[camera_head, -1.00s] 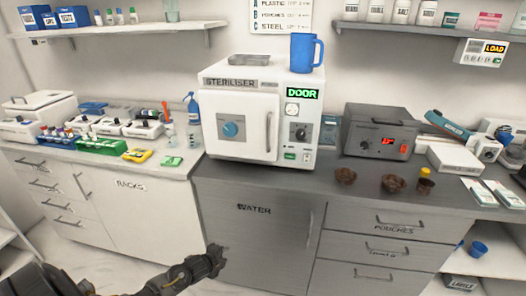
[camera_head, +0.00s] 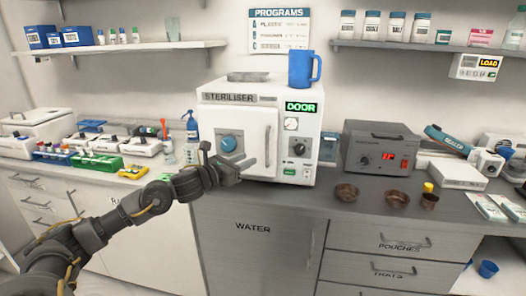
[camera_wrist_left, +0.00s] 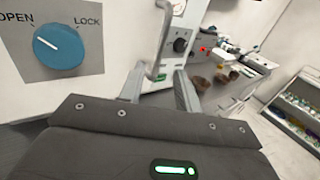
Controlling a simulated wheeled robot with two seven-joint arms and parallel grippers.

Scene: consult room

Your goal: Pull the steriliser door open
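The white steriliser (camera_head: 212,113) stands on the grey counter, its door closed and its display reading DOOR. The door's vertical metal handle (camera_head: 268,146) is near the door's right edge. The blue knob (camera_head: 227,144) is on the door; in the left wrist view the knob (camera_wrist_left: 59,46) has its white mark towards OPEN. My left gripper (camera_head: 249,166) is in front of the lower door, just left of the handle. In the left wrist view its two fingers are apart, and the handle (camera_wrist_left: 163,45) shows ahead between them; contact cannot be told. My right gripper is not in view.
A blue mug (camera_head: 300,70) and a grey tray (camera_head: 248,77) sit on top of the steriliser. Racks and boxes (camera_head: 108,144) crowd the left counter.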

